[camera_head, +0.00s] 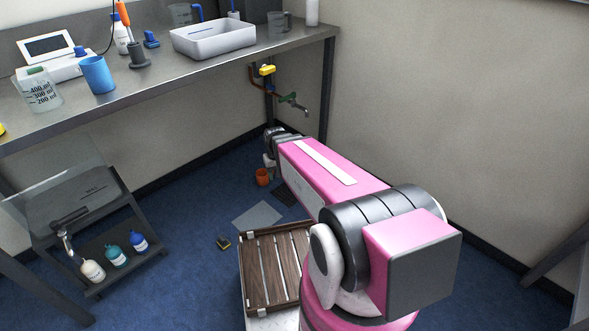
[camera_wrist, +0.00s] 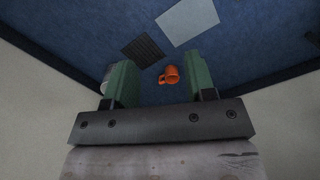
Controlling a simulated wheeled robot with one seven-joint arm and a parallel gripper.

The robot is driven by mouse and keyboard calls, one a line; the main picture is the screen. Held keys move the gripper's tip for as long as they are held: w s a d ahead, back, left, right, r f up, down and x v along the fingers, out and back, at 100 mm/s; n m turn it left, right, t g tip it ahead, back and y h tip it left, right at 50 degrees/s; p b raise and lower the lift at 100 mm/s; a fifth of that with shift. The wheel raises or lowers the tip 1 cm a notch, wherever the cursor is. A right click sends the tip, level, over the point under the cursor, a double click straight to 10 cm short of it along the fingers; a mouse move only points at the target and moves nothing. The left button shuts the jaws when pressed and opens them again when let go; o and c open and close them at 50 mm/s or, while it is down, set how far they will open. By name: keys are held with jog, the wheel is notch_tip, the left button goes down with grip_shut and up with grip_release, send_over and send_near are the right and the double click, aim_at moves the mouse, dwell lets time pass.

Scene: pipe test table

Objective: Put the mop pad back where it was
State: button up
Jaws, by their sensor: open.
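A flat light grey sheet (camera_head: 257,215), which looks like the mop pad, lies on the blue floor beyond the wooden slatted tray. It also shows at the top of the wrist view (camera_wrist: 187,20). A dark ribbed square (camera_head: 284,193), also in the wrist view (camera_wrist: 143,51), lies beside it; I cannot tell whether it is a mat or a grate. My gripper (camera_wrist: 158,64) is open, its green fingers apart with nothing held between them. In the head view its end is mostly hidden behind my arm, near the table's back leg.
An orange mug (camera_head: 262,177) stands on the floor below my gripper; it shows between the fingers in the wrist view (camera_wrist: 171,75). The slatted tray (camera_head: 246,272), a small dark-yellow item (camera_head: 223,243) and a bottle rack (camera_head: 125,262) are nearby. A tap (camera_head: 293,99) juts under the steel table (camera_head: 190,75).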

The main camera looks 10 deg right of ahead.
jog(key=s+d+r+m, duration=0.1)
jog(key=s+d+r, duration=0.4)
jog(key=d+r, duration=0.1)
jog(key=shift+s, duration=0.15)
dwell(0.9)
